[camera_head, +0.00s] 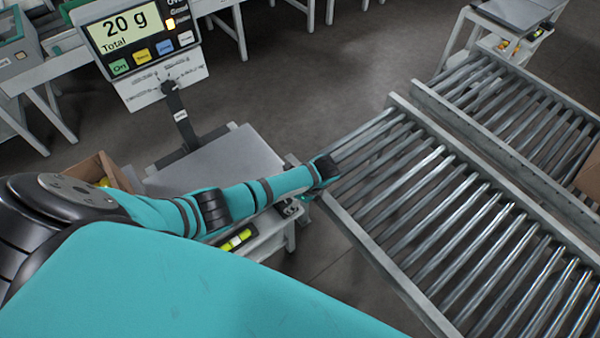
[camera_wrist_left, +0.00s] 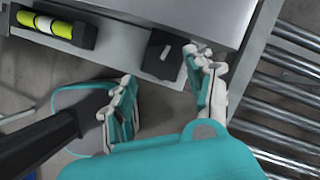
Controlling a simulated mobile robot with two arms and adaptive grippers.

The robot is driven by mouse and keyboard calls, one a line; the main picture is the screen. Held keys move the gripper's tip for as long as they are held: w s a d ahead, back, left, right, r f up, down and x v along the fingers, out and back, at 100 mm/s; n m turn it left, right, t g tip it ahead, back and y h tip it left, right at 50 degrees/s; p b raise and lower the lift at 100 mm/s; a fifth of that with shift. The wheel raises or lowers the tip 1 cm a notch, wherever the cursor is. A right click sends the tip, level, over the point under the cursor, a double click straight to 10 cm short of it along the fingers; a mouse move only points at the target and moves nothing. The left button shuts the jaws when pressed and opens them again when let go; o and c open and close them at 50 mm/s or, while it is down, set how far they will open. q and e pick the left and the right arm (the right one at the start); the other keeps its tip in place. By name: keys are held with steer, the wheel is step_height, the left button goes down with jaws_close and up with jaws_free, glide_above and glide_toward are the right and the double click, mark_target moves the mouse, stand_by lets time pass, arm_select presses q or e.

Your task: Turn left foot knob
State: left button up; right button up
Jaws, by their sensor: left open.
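The bench scale stands at the left in the head view, with a bare grey platform (camera_head: 222,160) and a display (camera_head: 133,35) reading 20 g. In the left wrist view a dark knob (camera_wrist_left: 162,54) with a small white mark sits at the edge of the scale's frame. My left gripper (camera_wrist_left: 163,92) is open beside it, with the right fingertip close to the knob's right side and the left fingertip apart, lower left. I cannot tell whether either finger touches it. In the head view my left wrist mostly hides the fingers. My right gripper is out of view.
A yellow-green spirit level (camera_wrist_left: 45,26) is on the scale's frame; it also shows in the head view (camera_head: 236,240). A roller conveyor (camera_head: 440,205) runs close on the right. A cardboard box (camera_head: 95,170) is partly hidden behind my left arm.

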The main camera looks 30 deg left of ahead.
arm_select(q)
steer(key=v, duration=0.7)
steer(key=shift+r, duration=0.35)
